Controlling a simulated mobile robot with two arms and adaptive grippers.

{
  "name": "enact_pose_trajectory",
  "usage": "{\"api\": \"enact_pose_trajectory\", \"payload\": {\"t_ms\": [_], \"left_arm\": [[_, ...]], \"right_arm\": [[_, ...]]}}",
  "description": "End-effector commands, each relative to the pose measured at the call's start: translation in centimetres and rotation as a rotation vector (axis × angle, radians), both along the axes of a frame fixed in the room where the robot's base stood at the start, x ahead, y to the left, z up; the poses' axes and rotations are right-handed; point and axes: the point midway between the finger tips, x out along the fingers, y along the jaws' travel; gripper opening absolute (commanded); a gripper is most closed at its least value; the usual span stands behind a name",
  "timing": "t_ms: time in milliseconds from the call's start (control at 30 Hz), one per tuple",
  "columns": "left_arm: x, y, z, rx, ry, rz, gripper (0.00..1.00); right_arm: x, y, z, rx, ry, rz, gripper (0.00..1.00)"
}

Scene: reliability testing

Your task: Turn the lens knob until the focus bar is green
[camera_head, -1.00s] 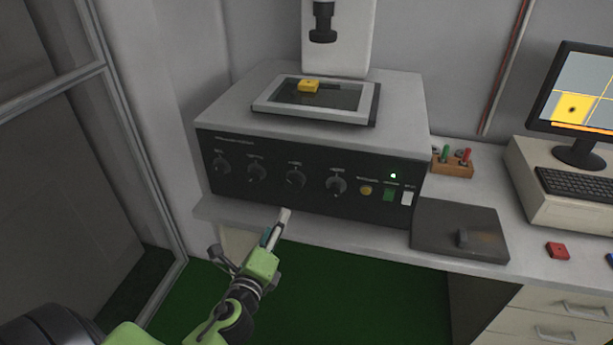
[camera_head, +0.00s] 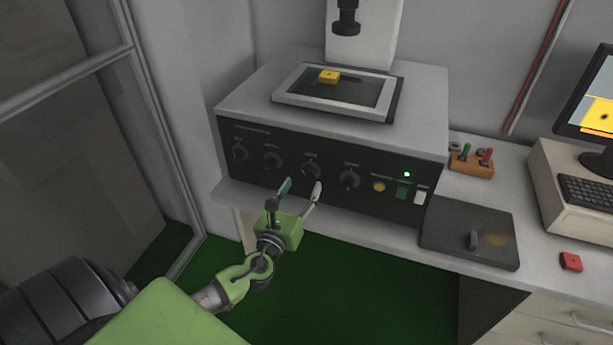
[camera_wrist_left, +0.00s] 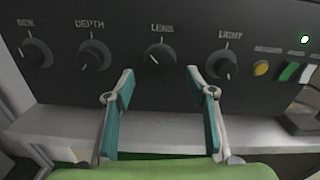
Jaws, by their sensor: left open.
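The lens knob (camera_head: 311,169) is a dark round knob, third from the left on the black front panel. In the left wrist view the knob (camera_wrist_left: 160,60) sits under the label LENS, centred between the fingertips. My left gripper (camera_head: 301,188) is open and empty, its two fingers pointing at the panel just in front of this knob and apart from it. The monitor (camera_head: 598,113) is cut off at the right edge of the head view. It shows a yellow image with a dark spot; I cannot make out a green bar on it. My right gripper is not in view.
Depth (camera_wrist_left: 94,55) and light (camera_wrist_left: 222,64) knobs flank the lens knob. Yellow, green and white buttons sit farther right. A yellow sample block (camera_head: 329,77) lies on the top stage. A dark plate (camera_head: 470,230) and a red block (camera_head: 570,261) lie on the right.

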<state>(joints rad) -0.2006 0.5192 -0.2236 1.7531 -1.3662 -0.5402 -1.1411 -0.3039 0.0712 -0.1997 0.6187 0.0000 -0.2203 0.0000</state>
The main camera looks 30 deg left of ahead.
Motion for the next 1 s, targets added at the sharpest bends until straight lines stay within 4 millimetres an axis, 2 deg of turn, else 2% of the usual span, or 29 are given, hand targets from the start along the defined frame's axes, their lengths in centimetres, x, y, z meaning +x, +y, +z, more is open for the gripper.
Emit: {"api": "enact_pose_trajectory", "payload": {"t_ms": [100, 300, 667, 700, 833, 1000], "left_arm": [[2.0, 0.4, 0.2, -0.001, -0.001, 0.0, 0.51], [3.9, 0.9, 0.0, -0.002, 0.0, 0.0, 0.51], [4.4, 1.0, -0.1, -0.002, 0.0, -0.001, 0.51], [4.4, 1.0, -0.1, -0.002, 0.0, -0.001, 0.48], [4.4, 1.0, -0.1, -0.002, 0.0, -0.001, 0.14], [4.4, 1.0, -0.1, -0.003, 0.0, 0.0, 0.12]], "right_arm": [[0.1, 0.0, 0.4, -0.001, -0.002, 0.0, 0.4], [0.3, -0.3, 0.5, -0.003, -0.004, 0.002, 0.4], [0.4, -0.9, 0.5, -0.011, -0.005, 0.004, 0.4], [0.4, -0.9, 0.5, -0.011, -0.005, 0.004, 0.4], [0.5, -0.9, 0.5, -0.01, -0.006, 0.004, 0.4], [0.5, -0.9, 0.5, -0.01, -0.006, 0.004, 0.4]]}}
